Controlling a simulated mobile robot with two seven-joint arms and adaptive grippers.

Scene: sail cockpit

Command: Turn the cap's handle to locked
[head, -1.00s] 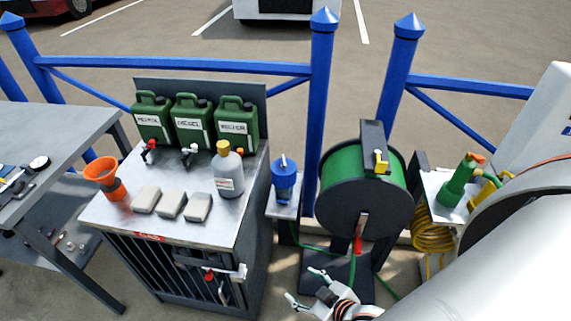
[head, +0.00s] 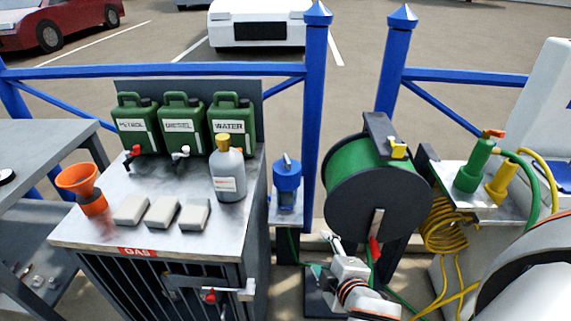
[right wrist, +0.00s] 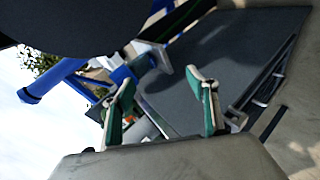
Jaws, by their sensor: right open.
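A blue capped fitting (head: 287,182) stands upright on a small grey stand between the cabinet and the hose reel. A small lever-like handle (head: 286,160) shows on its top; I cannot read any lock marking. My right gripper (head: 325,254) is open and empty, below and to the right of the fitting, in front of the reel, and apart from both. In the right wrist view its two green-padded fingers (right wrist: 167,108) stand wide apart with nothing held. A blue shape beyond them may be the fitting, but it is partly hidden. My left gripper is out of view.
The hose reel (head: 345,205) stands right of the fitting. The metal cabinet (head: 105,232) at left carries green jerrycans (head: 183,124), a grey bottle (head: 228,172), an orange funnel (head: 80,182) and grey blocks. A blue fence post (head: 314,110) rises close behind the fitting.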

